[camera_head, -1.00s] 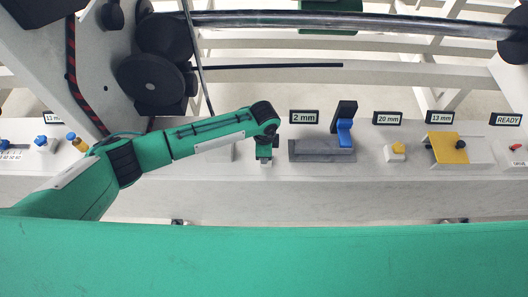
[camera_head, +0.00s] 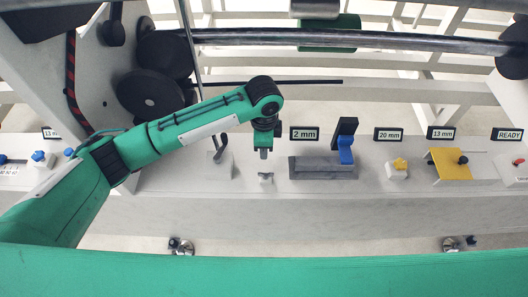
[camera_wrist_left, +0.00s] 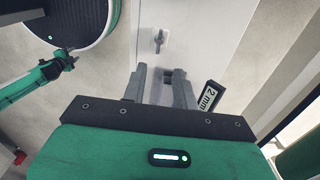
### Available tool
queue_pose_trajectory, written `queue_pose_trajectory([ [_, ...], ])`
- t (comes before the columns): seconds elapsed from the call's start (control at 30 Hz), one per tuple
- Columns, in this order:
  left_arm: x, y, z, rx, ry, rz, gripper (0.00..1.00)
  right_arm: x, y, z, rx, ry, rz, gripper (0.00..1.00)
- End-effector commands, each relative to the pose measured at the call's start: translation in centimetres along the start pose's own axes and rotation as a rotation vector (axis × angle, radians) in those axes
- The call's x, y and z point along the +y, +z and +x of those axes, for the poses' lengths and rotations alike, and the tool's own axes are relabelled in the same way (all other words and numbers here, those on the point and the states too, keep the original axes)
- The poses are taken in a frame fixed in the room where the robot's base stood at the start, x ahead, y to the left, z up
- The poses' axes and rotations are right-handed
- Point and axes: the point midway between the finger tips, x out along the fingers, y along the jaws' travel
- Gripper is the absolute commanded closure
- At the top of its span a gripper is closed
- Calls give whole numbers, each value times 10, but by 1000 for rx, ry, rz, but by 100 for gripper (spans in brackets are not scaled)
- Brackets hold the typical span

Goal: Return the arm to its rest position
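A gap shows between the knob and the fingertips. In the left wrist view the two grey fingers (camera_wrist_left: 162,86) stand apart, and nothing is held between them. My left arm reaches in from the left, bent at the wrist. My right gripper does not show in the head view. A small green arm with a black joint shows at the left of the left wrist view, but its finger state is too small to read.
A "2 mm" sign (camera_head: 304,134) and a grey block (camera_head: 322,168) with a blue lever (camera_head: 345,150) stand right of the gripper. Black rollers (camera_head: 151,94) and a long bar (camera_head: 400,40) lie behind. A yellow plate (camera_head: 449,164) is farther right.

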Motion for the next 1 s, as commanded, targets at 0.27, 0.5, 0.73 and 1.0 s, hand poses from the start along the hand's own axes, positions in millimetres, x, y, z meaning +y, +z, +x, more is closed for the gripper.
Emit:
queue_pose_trajectory([
  [0.27, 0, 0, -1, 0, 1, 0, 71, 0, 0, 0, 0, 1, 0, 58],
  [0.5, 0, 0, -1, 0, 1, 0, 71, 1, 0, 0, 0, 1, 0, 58],
  [0.73, 19, -12, 7, 60, 5, -20, 71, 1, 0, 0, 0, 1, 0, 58],
  [1.0, 67, -33, 18, 254, 2, -165, 71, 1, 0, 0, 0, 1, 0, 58],
])
